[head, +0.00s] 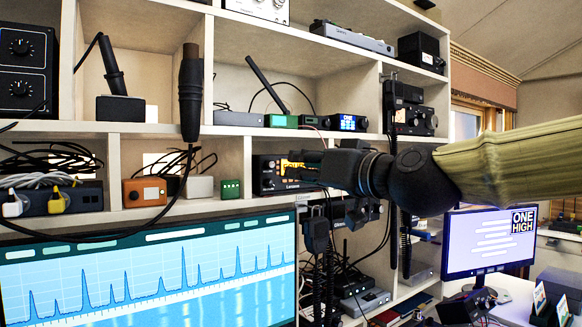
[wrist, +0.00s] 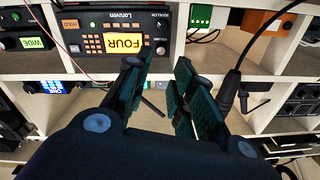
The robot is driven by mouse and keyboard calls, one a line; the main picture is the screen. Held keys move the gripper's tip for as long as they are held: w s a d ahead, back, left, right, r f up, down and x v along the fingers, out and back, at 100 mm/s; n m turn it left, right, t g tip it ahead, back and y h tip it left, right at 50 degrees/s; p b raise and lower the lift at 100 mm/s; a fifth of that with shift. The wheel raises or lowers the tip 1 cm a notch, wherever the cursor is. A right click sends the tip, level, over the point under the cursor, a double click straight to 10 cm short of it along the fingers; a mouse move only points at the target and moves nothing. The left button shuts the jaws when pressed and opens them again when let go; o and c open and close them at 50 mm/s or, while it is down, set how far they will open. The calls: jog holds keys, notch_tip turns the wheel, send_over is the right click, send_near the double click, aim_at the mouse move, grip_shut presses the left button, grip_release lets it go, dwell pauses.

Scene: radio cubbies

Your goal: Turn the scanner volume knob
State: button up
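A black radio unit with a keypad and a lit display, which looks like the scanner (head: 268,165), sits in a middle cubby in the head view. In the wrist view the scanner (wrist: 95,20) is at the top, its orange display reading "FOUR". The knob lies beyond the fingertips, apparently untouched.
A blue-display radio (head: 346,122) stands on the shelf above. A green box (head: 230,188) is left of the scanner. A hanging black microphone (head: 316,232) and cables are below my gripper. A large monitor (head: 150,275) fills the lower left.

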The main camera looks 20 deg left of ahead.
aim_at(272, 164)
jog(key=shift+v, duration=1.3)
jog(key=shift+o, duration=1.4)
jog(key=n+p, duration=0.2)
jog(key=p, duration=0.7)
jog(key=a+n+t+h+p, duration=0.1)
jog(key=p, duration=0.9)
jog(key=shift+s+a+r+n, duration=0.1)
jog(key=shift+a+r+n, duration=0.15)
jog(key=shift+a+n, duration=0.15)
jog(key=p+x, duration=0.3)
jog(key=x, duration=0.7)
jog(key=shift+a+f, duration=0.1)
jog(key=shift+a, duration=0.2)
jog(key=shift+c, duration=0.2)
